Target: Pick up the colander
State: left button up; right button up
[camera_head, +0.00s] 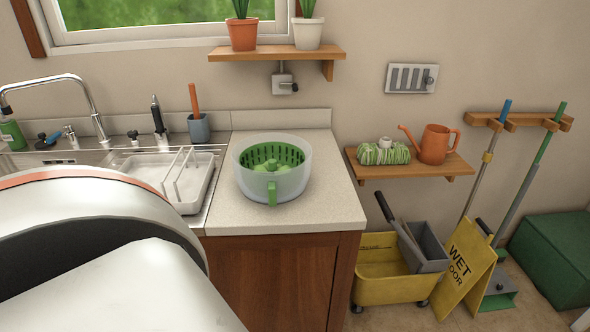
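The colander (275,152) is green and slotted. It sits inside a translucent white bowl (290,183) on the beige countertop, right of the sink. Pale green round items lie in the colander. A green handle (272,194) shows at the front of the bowl, facing me. Neither of my grippers shows in this view.
A white dish rack (188,186) stands close left of the bowl. A wooden shelf (330,55) with two potted plants hangs above. The countertop (333,205) is bare in front and right of the bowl. A yellow mop bucket (385,288) stands right of the cabinet.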

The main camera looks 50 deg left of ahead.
aim_at(272, 156)
jog(key=i+l+u, duration=0.1)
jog(key=l+u, duration=0.3)
jog(key=i+l+u, duration=0.1)
jog(key=u, duration=0.3)
jog(key=l, duration=0.1)
